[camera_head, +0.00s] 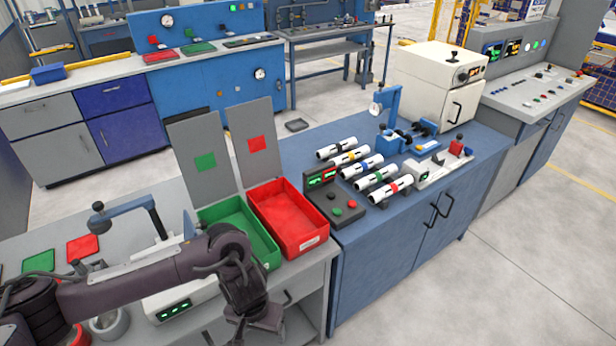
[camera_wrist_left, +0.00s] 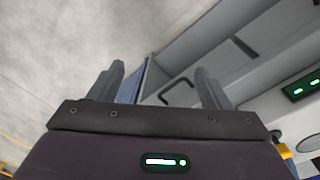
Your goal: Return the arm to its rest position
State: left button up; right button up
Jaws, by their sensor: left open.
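My left arm comes in from the left in the head view, bent down at the wrist. My left gripper (camera_head: 257,325) hangs in front of the grey bench's front edge. In the left wrist view the left gripper (camera_wrist_left: 160,84) has its two fingers wide apart with nothing between them. Floor and a cabinet front show beyond them. Several white pipes with coloured bands (camera_head: 362,167) lie in a row on the blue workbench (camera_head: 380,235), well to the right of the gripper. My right gripper is not in view.
A green bin (camera_head: 262,248) and a red bin (camera_head: 290,215) stand on the grey bench, just behind my forearm. A button box (camera_head: 335,195) sits on the blue workbench's left end. Open floor (camera_head: 510,250) lies to the right.

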pick_arm(q)
jog(key=w+d+f+h+b, duration=0.2)
jog(key=w+d+f+h, duration=0.25)
jog(key=d+f, duration=0.45)
jog(key=s+a+f+n+t+b, duration=0.1)
jog(key=s+a+f+t, duration=0.15)
jog(key=f, duration=0.65)
jog(key=s+a+f+t, duration=0.1)
jog(key=a+f, duration=0.3)
jog(key=f, duration=0.5)
jog(key=s+a+f+y, duration=0.1)
jog(key=s+a+f, duration=0.4)
jog(key=s, duration=0.5)
jog(key=s+a+f+g+y+b, duration=0.1)
jog(key=s+a+f, duration=0.4)
jog(key=s, duration=0.5)
jog(key=s+a+f+g+y, duration=0.1)
jog(key=s+a+f+y, duration=0.2)
jog(key=s, duration=0.8)
notch_tip(320, 180, down, 4)
jog(key=a, duration=0.2)
jog(key=shift+a+f+m+b, duration=0.2)
jog(key=shift+a+m+b, duration=0.1)
jog(key=shift+b, duration=0.1)
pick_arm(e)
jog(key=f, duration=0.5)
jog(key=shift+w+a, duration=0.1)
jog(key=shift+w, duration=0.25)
